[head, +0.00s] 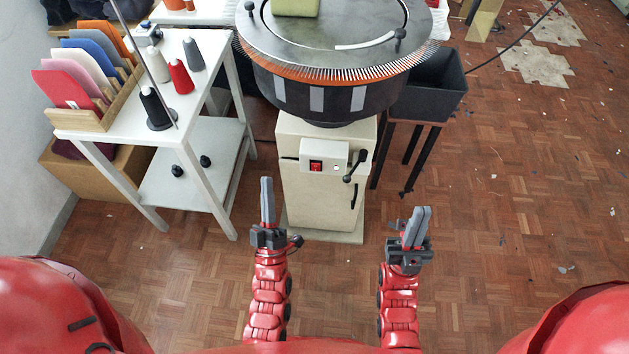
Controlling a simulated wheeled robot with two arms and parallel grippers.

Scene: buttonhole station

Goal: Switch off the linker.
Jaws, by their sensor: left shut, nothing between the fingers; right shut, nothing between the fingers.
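The linker stands ahead of me, with a round dark dial (330,95) ringed by points and an orange band on a cream pedestal (318,205). On the pedestal's front is a light switch box (322,156) with a red rocker switch (316,166). A black crank lever (355,165) sits right of the box. My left gripper (267,180) is shut and empty, in front of the pedestal's left side, apart from the switch. My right gripper (421,210) is shut and empty, right of the pedestal.
A white table (200,90) at the left holds yarn cones (181,77) and a wooden rack (105,115) of coloured panels. A black bin (432,88) on a dark stand is right of the linker. The parquet floor at right is mostly open, with scattered scraps.

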